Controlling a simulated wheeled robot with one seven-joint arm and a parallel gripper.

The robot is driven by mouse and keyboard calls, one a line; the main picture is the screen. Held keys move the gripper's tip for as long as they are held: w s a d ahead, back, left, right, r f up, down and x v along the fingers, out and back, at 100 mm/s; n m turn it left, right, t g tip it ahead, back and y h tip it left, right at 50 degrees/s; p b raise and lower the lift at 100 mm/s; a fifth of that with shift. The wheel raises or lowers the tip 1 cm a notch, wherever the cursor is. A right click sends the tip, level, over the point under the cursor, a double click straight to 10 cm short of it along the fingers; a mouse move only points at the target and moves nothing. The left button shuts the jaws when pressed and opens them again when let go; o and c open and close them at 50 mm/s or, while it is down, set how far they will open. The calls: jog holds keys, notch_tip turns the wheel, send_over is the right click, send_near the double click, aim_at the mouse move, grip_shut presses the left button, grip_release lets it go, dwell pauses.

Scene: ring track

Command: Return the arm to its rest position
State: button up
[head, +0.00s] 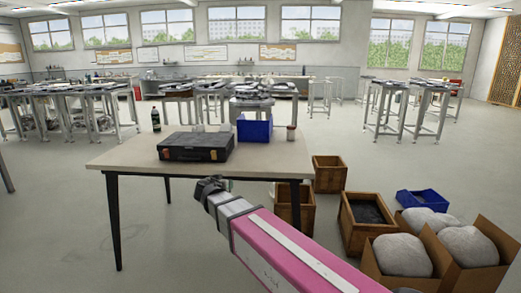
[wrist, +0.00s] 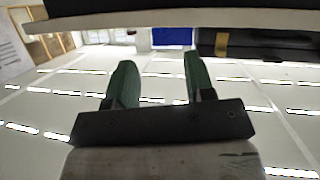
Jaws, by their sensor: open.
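My arm (head: 285,250) reaches forward from the lower right in the head view, with its pink link and grey wrist showing. My gripper (head: 209,187) is at the front edge of the table in that picture, below the black case. In the wrist view my gripper (wrist: 158,75) shows two green fingers spread apart with nothing between them. That view is upside down, with the ceiling lights in its lower part and the table edge (wrist: 120,19) across the top.
The table (head: 120,158) carries a black case (head: 195,147), a blue bin (head: 254,130), a dark bottle (head: 156,120) and a small jar (head: 291,133). Wooden crates (head: 329,174) and boxes with pale sacks (head: 402,255) stand at right. The floor at left is clear.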

jog(key=s+d+f+g+h, duration=0.15)
jog(key=d+f+g, duration=0.25)
jog(key=d+f, duration=0.5)
jog(key=s+d+f+g+y, duration=0.1)
jog(key=s+d+f+g, duration=0.25)
jog(key=d, duration=0.85)
jog(key=s+d+f+n+g+y, duration=0.1)
jog(key=s+d+f+g+y, duration=0.3)
jog(key=s+d+f, duration=0.6)
jog(key=shift+s+d+f+g, duration=0.15)
jog(key=shift+s+d+g, duration=0.9)
jog(key=shift+d, duration=0.65)
